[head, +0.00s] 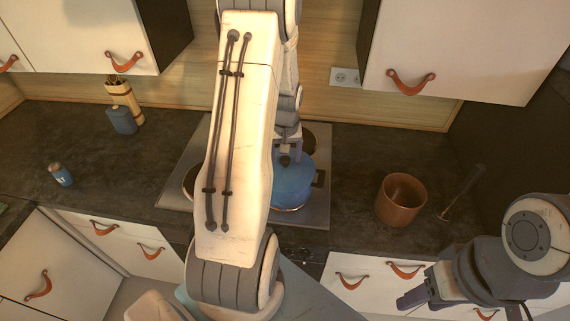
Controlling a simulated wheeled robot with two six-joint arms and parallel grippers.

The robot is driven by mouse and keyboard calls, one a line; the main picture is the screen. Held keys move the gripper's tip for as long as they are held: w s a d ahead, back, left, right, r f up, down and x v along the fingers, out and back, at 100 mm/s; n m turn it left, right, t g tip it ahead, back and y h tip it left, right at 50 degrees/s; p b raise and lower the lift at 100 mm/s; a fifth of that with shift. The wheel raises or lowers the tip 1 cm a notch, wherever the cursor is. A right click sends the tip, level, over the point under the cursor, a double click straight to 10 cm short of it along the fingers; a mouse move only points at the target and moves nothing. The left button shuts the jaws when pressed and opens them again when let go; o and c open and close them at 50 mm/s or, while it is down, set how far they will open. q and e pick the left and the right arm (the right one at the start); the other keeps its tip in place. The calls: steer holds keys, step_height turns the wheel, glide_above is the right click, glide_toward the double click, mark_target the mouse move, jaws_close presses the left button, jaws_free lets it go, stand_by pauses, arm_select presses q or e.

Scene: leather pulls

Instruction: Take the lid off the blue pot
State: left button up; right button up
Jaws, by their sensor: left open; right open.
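The blue pot (293,196) stands on the stove, partly hidden behind my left arm. A dark side handle shows at its right. Its blue lid (298,174) appears to be on top, with a dark knob under my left gripper. My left gripper (287,157) is open and reaches down over the lid from behind my arm. I cannot tell whether its fingers touch the knob. My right gripper (411,299) is open at the lower right, in front of the drawers and away from the pot.
The stove (313,215) is set in a dark counter (350,160). A blue jar (61,175) and a blue canister (122,119) stand at left. White cabinets (464,45) hang above.

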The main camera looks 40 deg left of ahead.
arm_select(q)
steer(key=shift+f, duration=0.8)
steer(key=shift+c, duration=0.3)
jaws_close()
steer(key=shift+a+r, duration=0.1)
steer(key=shift+r, duration=0.05)
